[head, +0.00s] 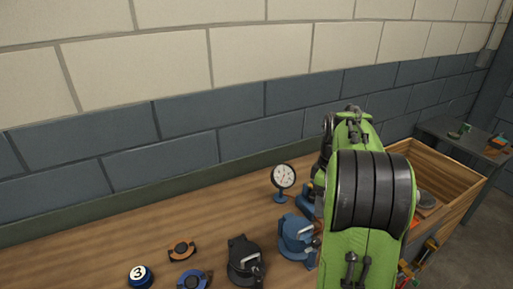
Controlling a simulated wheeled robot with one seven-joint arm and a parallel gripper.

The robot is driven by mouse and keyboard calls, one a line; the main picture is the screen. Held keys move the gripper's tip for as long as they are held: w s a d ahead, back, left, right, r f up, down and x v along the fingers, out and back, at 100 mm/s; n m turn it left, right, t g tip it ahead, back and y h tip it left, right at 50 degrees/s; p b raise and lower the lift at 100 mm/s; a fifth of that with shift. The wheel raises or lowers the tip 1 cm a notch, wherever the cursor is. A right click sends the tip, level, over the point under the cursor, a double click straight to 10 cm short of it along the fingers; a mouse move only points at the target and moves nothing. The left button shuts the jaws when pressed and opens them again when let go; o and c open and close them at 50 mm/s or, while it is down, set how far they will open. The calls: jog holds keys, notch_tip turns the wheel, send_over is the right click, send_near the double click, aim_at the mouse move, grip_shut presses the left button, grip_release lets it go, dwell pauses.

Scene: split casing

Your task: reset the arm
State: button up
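My green arm with black joint bands (372,190) fills the right middle of the head view, over the right part of the wooden workbench (110,232). My gripper is not visible in this view. The arm hides part of the bench and some things behind it.
On the bench stand a dial gauge (283,177), a blue casing (296,236), a black casing (243,260), an orange-and-black part (182,251), a blue ring part (192,281) and a round piece marked 3 (140,275). A wooden crate (455,176) and grey table (455,133) are right. The bench's left is clear.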

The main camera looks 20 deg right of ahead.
jog(key=s+a+r+m+t, duration=0.1)
jog(key=a+r, duration=0.1)
jog(key=a, duration=0.2)
jog(key=s+a+r+t, duration=0.1)
jog(key=a+r, duration=0.2)
jog(key=a, duration=0.2)
jog(key=s+a+f+m+t, duration=0.1)
jog(key=s+a+m+t, duration=0.2)
jog(key=s+a, duration=1.1)
jog(key=shift+a+f+m+t, duration=0.2)
jog(key=shift+m+t, duration=0.1)
jog(key=shift+m, duration=0.6)
jog(key=shift+r, duration=0.1)
jog(key=shift+c, duration=0.5)
